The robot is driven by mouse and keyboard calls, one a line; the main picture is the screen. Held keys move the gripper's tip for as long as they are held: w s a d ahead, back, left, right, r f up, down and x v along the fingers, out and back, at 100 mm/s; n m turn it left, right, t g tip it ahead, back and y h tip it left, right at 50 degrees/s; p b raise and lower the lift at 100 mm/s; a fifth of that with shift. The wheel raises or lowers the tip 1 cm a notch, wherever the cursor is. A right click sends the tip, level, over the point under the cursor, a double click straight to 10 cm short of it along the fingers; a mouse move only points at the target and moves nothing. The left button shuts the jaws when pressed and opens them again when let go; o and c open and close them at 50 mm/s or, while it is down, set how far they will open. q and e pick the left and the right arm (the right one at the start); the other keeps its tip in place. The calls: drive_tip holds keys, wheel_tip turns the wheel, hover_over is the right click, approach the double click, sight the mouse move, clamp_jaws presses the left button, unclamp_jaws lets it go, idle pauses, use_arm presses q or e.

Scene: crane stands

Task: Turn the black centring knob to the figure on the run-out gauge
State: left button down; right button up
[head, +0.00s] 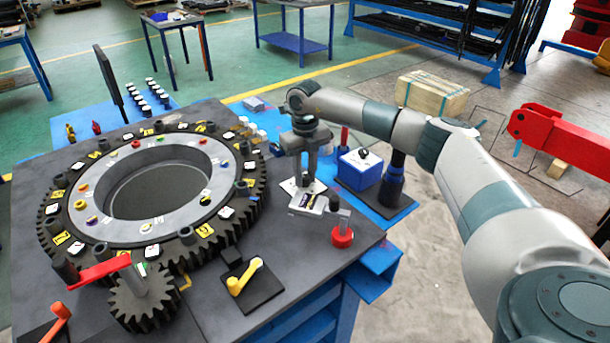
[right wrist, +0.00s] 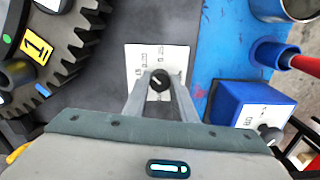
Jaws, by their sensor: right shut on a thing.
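The black knob (right wrist: 160,80) stands on a white plate (right wrist: 137,58) with small printed figures around it, too blurred to read surely. A pale pointer line shows on its top. My right gripper (right wrist: 160,86) is shut on the knob, a fingertip on each side. My left gripper is out of view.
A large toothed ring (head: 60,215) fills the table's left. A small gear (head: 140,300) with a red crank (head: 98,272) is in front.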

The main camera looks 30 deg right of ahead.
sight(305, 177)
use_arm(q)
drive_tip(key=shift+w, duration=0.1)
use_arm(e)
drive_tip(key=shift+w+r, duration=0.1)
drive_tip(key=shift+r, duration=0.05)
drive_tip(key=o, duration=0.8)
drive_tip(key=shift+o, duration=1.2)
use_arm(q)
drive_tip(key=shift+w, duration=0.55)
use_arm(e)
drive_tip(key=shift+r, duration=0.4)
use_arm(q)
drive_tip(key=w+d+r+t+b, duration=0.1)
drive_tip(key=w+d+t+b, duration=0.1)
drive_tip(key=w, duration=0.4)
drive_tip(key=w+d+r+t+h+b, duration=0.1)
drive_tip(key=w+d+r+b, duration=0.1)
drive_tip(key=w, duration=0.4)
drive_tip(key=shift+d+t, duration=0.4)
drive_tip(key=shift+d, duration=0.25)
use_arm(e)
wheel_tip(305, 177, up, 16)
drive_tip(key=shift+r, duration=0.25)
